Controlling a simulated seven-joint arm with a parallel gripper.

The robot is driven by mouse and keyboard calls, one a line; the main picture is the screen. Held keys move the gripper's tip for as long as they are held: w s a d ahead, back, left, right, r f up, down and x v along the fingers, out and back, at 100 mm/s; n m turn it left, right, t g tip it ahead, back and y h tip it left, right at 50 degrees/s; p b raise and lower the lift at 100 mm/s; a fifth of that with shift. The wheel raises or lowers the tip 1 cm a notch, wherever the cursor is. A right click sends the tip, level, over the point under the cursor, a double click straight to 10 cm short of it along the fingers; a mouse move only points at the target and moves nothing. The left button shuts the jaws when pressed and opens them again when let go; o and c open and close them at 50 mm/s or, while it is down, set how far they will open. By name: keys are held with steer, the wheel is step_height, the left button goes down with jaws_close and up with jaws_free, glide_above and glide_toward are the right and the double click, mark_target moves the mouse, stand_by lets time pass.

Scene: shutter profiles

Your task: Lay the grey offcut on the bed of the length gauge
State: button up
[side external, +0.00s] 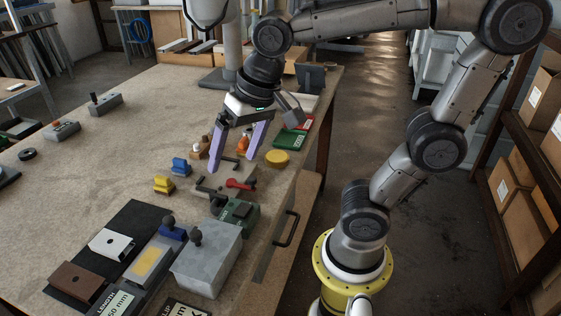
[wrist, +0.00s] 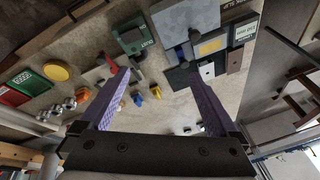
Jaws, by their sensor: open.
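A light grey profile piece (side external: 110,244), which I take for the grey offcut, lies on a black mat (side external: 128,222) at the lower left. It also shows in the wrist view (wrist: 206,70). Beside it on the right is the length gauge, a grey block with a yellow bed (side external: 150,261) and a LENGTH label (side external: 121,302). The yellow bed looks bare and shows in the wrist view too (wrist: 211,46). My gripper (side external: 234,160) has purple fingers, spread apart and empty, above the bench to the upper right of the offcut. Its fingers also show in the wrist view (wrist: 157,75).
A brown profile piece (side external: 76,282) lies on the mat near the grey one. A large grey block with a black knob (side external: 208,260) stands right of the gauge. Blue (side external: 181,167) and yellow (side external: 163,185) pieces and a green device (side external: 240,214) are nearby.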

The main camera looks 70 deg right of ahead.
steer(key=s+d+f+n+t, duration=0.1)
steer(key=s+d+f+n, duration=0.1)
steer(key=s+n, duration=0.3)
steer(key=s+d, duration=0.1)
steer(key=s, duration=0.1)
steer(key=shift+s+f+n+t, duration=0.3)
stand_by(0.8)
